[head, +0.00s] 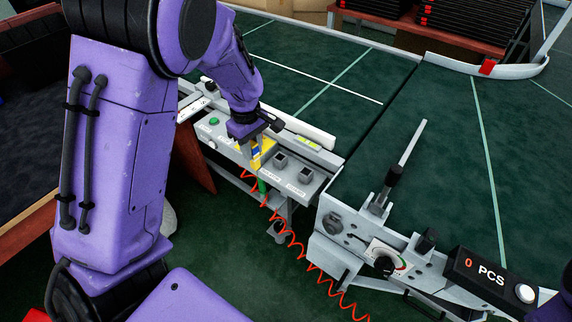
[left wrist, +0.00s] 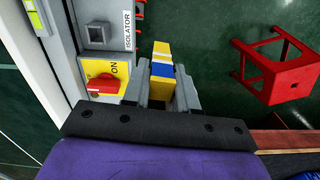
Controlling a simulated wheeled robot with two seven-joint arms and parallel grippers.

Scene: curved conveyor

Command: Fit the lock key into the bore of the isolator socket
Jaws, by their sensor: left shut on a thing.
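My left gripper (head: 256,153) is shut on the lock key, a yellow block with blue and white bands. In the left wrist view the key (left wrist: 162,62) sits between the two grey fingers (left wrist: 160,85). The isolator socket (head: 279,160) is a small dark-topped block on the grey control panel, just right of the gripper. In the left wrist view the socket (left wrist: 97,33) stands beside the ISOLATOR label, up and left of the key. The key is apart from it and over the panel's edge. The bore's inside is too dark to make out. My right gripper is out of view.
A red rotary switch (left wrist: 100,83) on a yellow plate is close beside the left finger. A second similar socket (head: 304,175) stands further right. A red coiled cord (head: 292,240) hangs below the panel. A red stool (left wrist: 285,70) stands on the green floor.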

